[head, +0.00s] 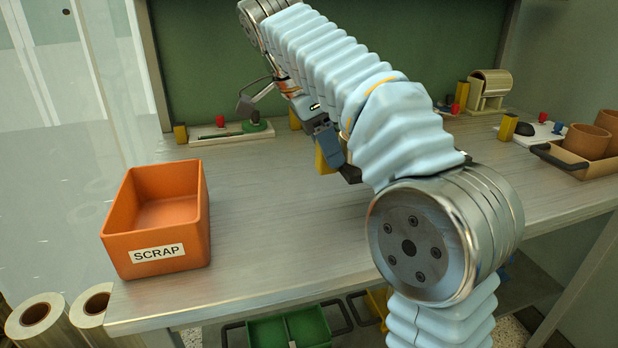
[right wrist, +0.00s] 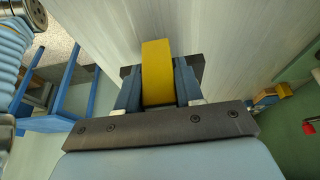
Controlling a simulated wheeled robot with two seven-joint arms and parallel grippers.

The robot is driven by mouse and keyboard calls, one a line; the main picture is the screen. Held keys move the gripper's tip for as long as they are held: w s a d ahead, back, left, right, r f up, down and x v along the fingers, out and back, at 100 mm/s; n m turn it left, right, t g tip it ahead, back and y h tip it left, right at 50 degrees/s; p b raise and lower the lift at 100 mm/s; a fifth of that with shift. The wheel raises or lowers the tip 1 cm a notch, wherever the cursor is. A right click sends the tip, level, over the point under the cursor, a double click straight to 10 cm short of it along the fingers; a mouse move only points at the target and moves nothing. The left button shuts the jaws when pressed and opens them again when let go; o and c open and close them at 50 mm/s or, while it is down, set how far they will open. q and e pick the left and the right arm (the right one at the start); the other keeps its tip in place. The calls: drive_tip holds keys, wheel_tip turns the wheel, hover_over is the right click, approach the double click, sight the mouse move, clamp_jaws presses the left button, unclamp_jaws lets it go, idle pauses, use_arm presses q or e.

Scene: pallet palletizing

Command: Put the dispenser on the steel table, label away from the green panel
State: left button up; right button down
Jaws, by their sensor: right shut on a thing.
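My right gripper (head: 335,150) is above the middle of the steel table (head: 260,225), its arm crossing the view from the lower right. It is shut on a yellow object (right wrist: 157,72), which the right wrist view shows between the dark fingers. In the head view only a sliver of the yellow object (head: 322,160) shows behind the fingers. I cannot tell whether it is the dispenser, and no label shows on it. The green panel (head: 200,60) stands upright along the table's back. My left gripper is not in view.
An orange SCRAP bin (head: 157,255) stands at the table's left front. A cream device with a drum (head: 490,88) is at the back right, near a tray (head: 575,163) with brown cups. A board with small parts (head: 222,132) lies at the back left. The table's front middle is clear.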

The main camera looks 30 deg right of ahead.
drive_tip(key=shift+w+a+f, duration=0.2)
drive_tip(key=shift+w+f, duration=0.4)
drive_tip(key=shift+f, duration=0.15)
drive_tip(key=shift+w+a+f, duration=0.15)
drive_tip(key=shift+w+f, duration=0.4)
drive_tip(key=shift+f, duration=0.15)
drive_tip(key=f, duration=0.1)
drive_tip(key=w+f, duration=0.1)
drive_tip(key=f, duration=0.3)
drive_tip(key=shift+w+a+b, duration=0.25)
drive_tip(key=shift+b, duration=0.15)
drive_tip(key=c, duration=0.7)
unclamp_jaws()
drive_tip(key=shift+r, duration=0.1)
